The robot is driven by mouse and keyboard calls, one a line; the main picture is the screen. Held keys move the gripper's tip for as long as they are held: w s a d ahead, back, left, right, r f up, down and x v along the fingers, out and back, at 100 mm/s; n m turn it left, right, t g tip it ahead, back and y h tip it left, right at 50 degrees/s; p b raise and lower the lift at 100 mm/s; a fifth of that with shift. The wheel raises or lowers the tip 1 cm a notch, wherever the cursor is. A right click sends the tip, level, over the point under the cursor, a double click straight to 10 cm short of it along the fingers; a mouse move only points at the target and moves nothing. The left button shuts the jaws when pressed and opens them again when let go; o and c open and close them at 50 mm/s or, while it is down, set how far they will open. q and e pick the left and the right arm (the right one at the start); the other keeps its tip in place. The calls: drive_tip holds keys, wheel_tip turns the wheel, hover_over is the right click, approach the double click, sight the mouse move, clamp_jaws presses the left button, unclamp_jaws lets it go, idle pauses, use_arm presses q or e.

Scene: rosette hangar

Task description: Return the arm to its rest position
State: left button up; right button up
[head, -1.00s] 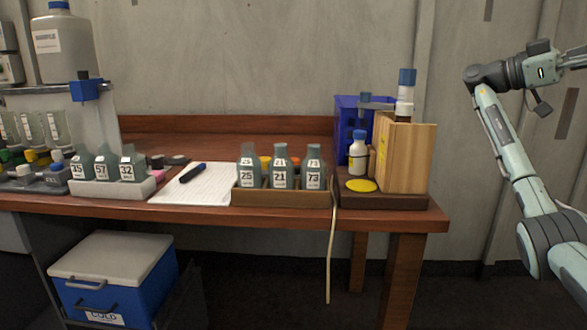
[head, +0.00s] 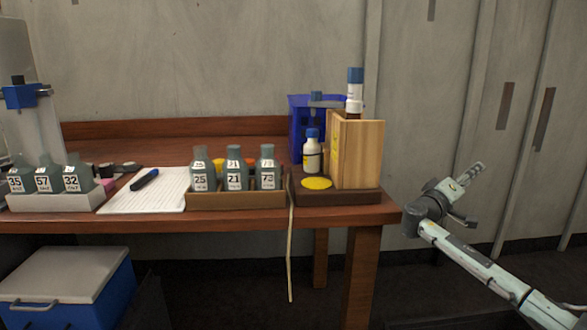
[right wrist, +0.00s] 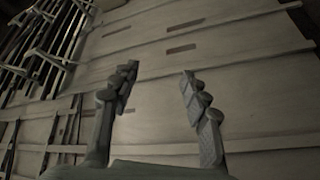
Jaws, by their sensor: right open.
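My right arm comes in from the lower right of the head view, and its gripper (head: 472,172) is to the right of the wooden table (head: 300,213), pointing up and away over open floor. In the right wrist view my right gripper (right wrist: 157,78) has its two fingers spread apart with nothing between them. Pale wall panels with dark slots show beyond the fingers. My left gripper is out of view.
A blue cooler (head: 108,300) is below. Floor at right is clear.

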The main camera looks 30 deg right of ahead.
drive_tip(key=s+a+f+n+t+y, duration=0.1)
drive_tip(key=a+f+n+t+y, duration=0.2)
drive_tip(key=f, duration=0.6)
drive_tip(key=a+f+n+t+y, duration=0.1)
drive_tip(key=a+f+n+y, duration=0.25)
drive_tip(key=f, duration=0.65)
drive_tip(key=s+a+f+n+y, duration=0.3)
drive_tip(key=s+a+f, duration=0.25)
drive_tip(key=f, duration=0.25)
drive_tip(key=s+a+f+n+y, duration=0.2)
drive_tip(key=s+a+f+y, duration=0.15)
drive_tip(key=a+f, duration=0.35)
drive_tip(key=s+a+f+m+g+y, duration=0.1)
drive_tip(key=a+f, duration=0.3)
drive_tip(key=a, duration=0.5)
drive_tip(key=s+a+f+m+g+y, duration=0.1)
drive_tip(key=s+a+f, duration=0.3)
drive_tip(key=a, duration=0.5)
drive_tip(key=s+a+f+m+y, duration=0.2)
drive_tip(key=a+f, duration=0.4)
drive_tip(key=a, duration=0.3)
drive_tip(key=shift+s+a+f+m+g+y, duration=0.15)
drive_tip(key=shift+s+a+m+g+y, duration=0.25)
drive_tip(key=shift+m+y, duration=0.3)
